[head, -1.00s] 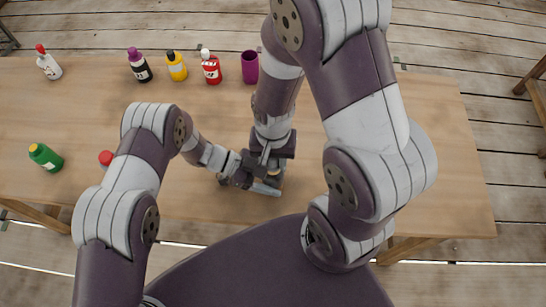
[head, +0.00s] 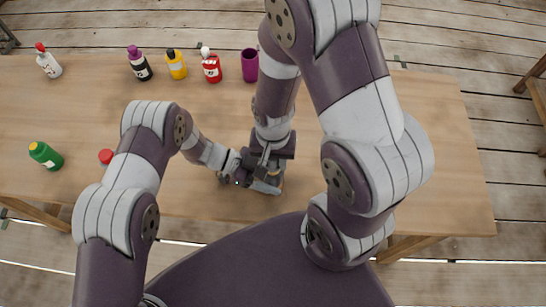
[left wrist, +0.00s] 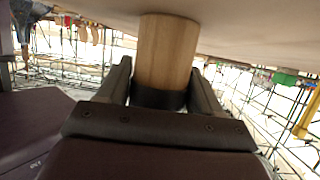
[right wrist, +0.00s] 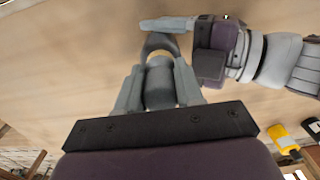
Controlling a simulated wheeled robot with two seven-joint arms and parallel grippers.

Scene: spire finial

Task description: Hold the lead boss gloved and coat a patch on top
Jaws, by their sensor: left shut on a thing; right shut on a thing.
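My left gripper (head: 250,180) comes in low from the left at the table's near edge. In the left wrist view its fingers (left wrist: 160,98) are shut around a wooden cylinder (left wrist: 166,50) with a dark band (left wrist: 157,98) between the fingertips. My right gripper (right wrist: 158,88) points down just beside it, shut on a grey rounded piece (right wrist: 159,84). I cannot tell which held piece is the lead boss. Its top and any coated patch are hidden by the grippers.
The wooden table (head: 400,150) is clear to the right. Along the back stand a white bottle (head: 48,65), black bottle (head: 140,67), yellow bottle (head: 176,67), red bottle (head: 211,68) and purple cup (head: 250,66). A green bottle (head: 46,157) and red cap (head: 106,156) are at left.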

